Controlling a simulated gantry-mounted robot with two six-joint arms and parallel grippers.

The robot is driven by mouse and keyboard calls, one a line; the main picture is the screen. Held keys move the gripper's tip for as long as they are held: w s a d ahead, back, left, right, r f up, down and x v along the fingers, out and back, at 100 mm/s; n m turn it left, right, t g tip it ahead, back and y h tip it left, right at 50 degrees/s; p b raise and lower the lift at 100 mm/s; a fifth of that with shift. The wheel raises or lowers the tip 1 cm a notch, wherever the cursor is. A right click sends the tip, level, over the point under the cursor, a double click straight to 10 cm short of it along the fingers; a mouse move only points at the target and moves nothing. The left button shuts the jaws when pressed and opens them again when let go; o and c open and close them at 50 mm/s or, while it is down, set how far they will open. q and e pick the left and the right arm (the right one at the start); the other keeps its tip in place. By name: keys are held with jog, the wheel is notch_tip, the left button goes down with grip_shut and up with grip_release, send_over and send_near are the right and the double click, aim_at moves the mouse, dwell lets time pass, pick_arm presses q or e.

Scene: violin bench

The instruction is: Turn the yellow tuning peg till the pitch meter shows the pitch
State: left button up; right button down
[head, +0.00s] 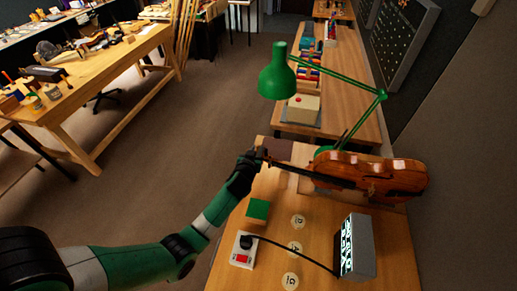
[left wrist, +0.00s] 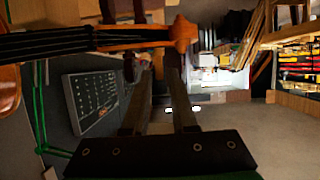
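My left gripper (head: 258,158) is at the scroll end, among the pegs. In the left wrist view, the fingers (left wrist: 158,70) reach up to the pegbox (left wrist: 183,32) with a narrow gap between them. Their tips meet the underside of the pegbox in the picture, so I cannot tell whether they hold a peg. The yellow tuning peg cannot be made out. The pitch meter (head: 362,246) is a grey box with a lit face, too small to read. My right gripper is out of view.
A white box with a black knob (head: 246,243) and red patch stands on the bench, cabled toward the meter. A green block (head: 258,208) and round letter discs (head: 295,248) lie nearby. A green lamp (head: 278,78) arches behind the violin.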

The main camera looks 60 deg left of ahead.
aim_at(258, 148)
pick_arm(q)
jog(key=shift+b+x, duration=0.3)
jog(key=shift+x, duration=1.2)
grip_shut()
